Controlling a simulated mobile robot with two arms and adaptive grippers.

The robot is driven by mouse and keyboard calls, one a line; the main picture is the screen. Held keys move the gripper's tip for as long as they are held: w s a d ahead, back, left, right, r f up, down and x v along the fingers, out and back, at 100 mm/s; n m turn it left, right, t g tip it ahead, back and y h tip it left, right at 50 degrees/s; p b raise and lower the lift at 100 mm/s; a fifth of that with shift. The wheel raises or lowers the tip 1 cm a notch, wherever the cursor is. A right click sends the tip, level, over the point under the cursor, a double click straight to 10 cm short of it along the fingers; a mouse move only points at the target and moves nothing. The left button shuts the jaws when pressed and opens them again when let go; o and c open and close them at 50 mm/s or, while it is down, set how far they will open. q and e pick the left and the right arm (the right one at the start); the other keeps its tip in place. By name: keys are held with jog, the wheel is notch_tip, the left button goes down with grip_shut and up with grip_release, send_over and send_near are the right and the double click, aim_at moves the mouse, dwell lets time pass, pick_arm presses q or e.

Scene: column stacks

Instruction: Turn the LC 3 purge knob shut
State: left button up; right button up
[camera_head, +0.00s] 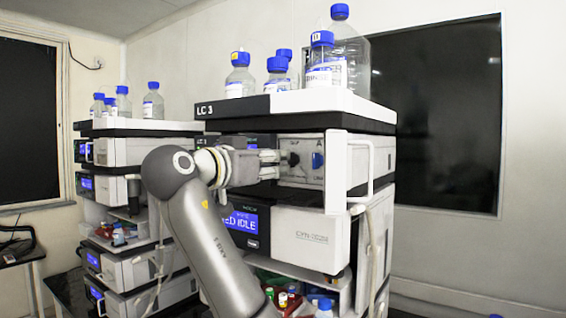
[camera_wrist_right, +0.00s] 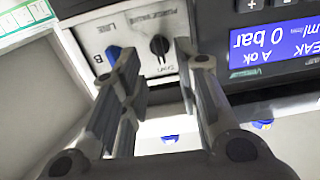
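The LC 3 stack carries a pump panel (camera_head: 304,174) with a black knob (camera_head: 293,159) and a blue part (camera_head: 317,160) to its right. The black knob, which looks like the purge knob, also shows in the right wrist view (camera_wrist_right: 159,44), with the blue part (camera_wrist_right: 114,53) to its left. My right gripper (camera_head: 274,164) is in front of the panel, fingers towards the black knob. In the wrist view the fingers (camera_wrist_right: 157,58) are apart and empty, with the knob appearing between their tips. I see no contact. My left gripper is out of view.
Blue-capped bottles (camera_head: 276,75) stand in the white top tray (camera_head: 300,101) above the panel. A white handle (camera_head: 361,170) sticks out right of it. A display module (camera_head: 300,232) is below. Another stack (camera_head: 120,150) stands at left.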

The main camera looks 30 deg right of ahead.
jog(key=v, duration=0.7)
